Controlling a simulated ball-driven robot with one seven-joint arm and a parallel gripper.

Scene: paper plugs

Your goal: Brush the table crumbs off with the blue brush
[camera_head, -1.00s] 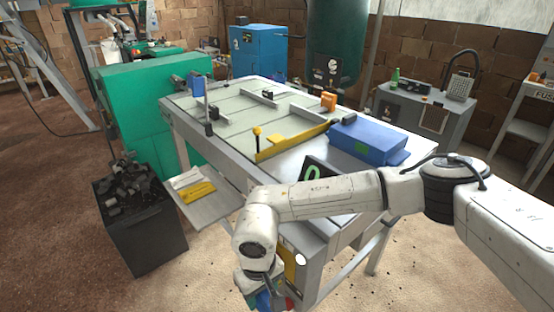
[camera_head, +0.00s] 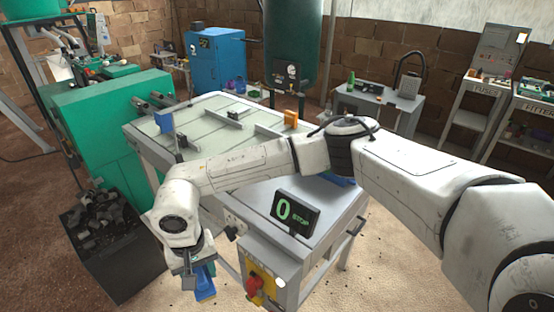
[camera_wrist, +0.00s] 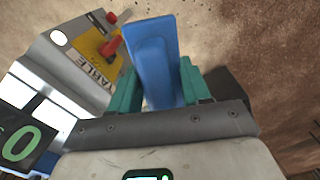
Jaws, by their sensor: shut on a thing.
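The blue brush (camera_wrist: 153,65) is a plain blue piece standing up between the green fingers of my gripper in the wrist view. My gripper (camera_head: 195,264) is shut on it. In the head view, the brush (camera_head: 206,281) hangs low beside the table's front left corner, clear of the tabletop. The table (camera_head: 245,205) is a grey machine table with a pale bed at the back. My arm hides part of its middle. I cannot make out crumbs on the tabletop.
A dark bin of scraps (camera_head: 105,235) stands left. A green machine (camera_head: 115,118) is behind it. Open floor lies front right.

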